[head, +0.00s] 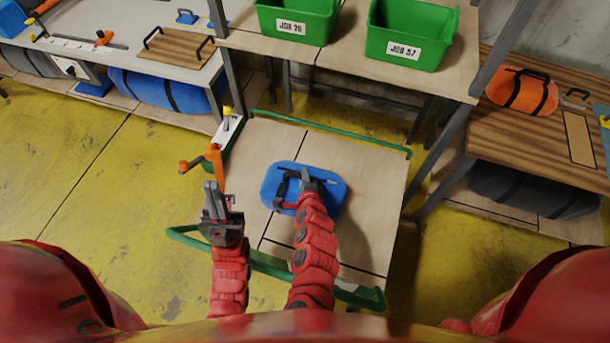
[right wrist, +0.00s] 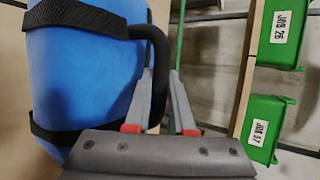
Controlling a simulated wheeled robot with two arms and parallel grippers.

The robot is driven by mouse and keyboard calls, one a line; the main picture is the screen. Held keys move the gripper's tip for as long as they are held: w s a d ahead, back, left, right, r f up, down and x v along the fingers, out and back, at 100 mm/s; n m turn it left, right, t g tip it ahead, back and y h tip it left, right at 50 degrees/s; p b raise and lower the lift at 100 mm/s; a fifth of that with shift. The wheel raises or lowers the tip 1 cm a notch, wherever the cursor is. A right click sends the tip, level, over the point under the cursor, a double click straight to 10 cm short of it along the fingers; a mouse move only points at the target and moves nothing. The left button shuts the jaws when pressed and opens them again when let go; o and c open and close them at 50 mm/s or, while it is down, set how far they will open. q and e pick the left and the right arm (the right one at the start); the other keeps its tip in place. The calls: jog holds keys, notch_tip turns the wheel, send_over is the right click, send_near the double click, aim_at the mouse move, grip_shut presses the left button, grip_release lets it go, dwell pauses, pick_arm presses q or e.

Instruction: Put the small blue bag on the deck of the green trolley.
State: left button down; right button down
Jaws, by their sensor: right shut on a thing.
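The small blue bag (head: 330,189) with black straps is over the middle of the green trolley's wooden deck (head: 370,230). I cannot tell if it touches the deck. My right gripper (head: 306,180) is shut on its black handle. In the right wrist view, the blue bag (right wrist: 85,75) fills the left side and its handle (right wrist: 158,60) passes between the fingers of my right gripper (right wrist: 165,105). My left gripper (head: 212,190) is near the trolley's left edge, apart from the bag; its finger gap is unclear.
Green rails (head: 330,134) edge the trolley. An orange-handled tool (head: 215,160) is at its left side by my left gripper. Behind stands a shelf with green bins (head: 405,35). An orange bag (head: 522,90) is on the right bench, a larger blue roll (head: 160,92) under the left bench.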

jog(key=shift+f, duration=0.25)
jog(key=c, duration=0.8)
grip_release()
jog(key=shift+o, duration=0.2)
jog(key=shift+s, duration=0.1)
